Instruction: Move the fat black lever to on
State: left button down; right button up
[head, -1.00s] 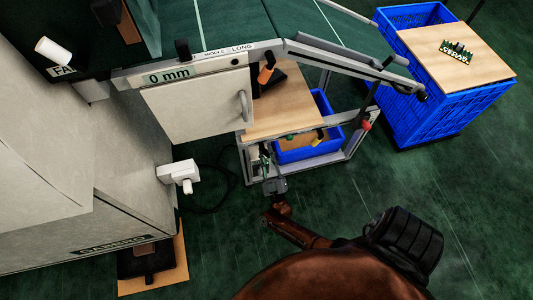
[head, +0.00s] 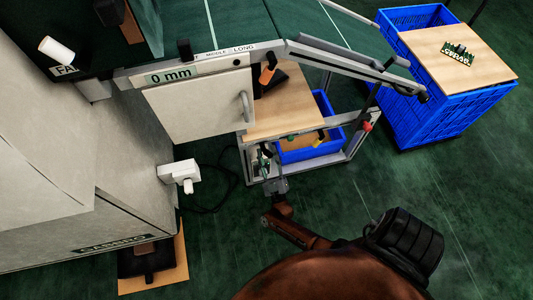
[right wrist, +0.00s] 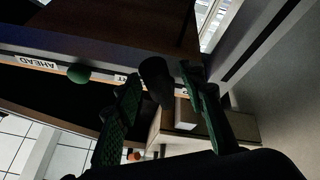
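A fat black lever (right wrist: 155,78) with a rounded end shows in the right wrist view, under a labelled dark panel edge. My right gripper (right wrist: 160,76) is open there, its two green-padded fingers on either side of the lever. The left finger is very close to it; I cannot tell whether it touches. In the head view my right gripper (head: 265,155) is small and partly hidden at the machine's lower frame, and I cannot make out the lever there. My left gripper is not in view.
A green ball knob (right wrist: 78,73) sits left of the lever beside the "AHEAD" label. In the head view, a white cabinet door (head: 200,105) stands above my gripper, and a blue crate (head: 425,118) with a board on top is at the right. The green floor between is clear.

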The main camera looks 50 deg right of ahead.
jog(key=v, duration=1.2)
jog(key=shift+w+f, duration=0.1)
jog(key=shift+w, duration=0.05)
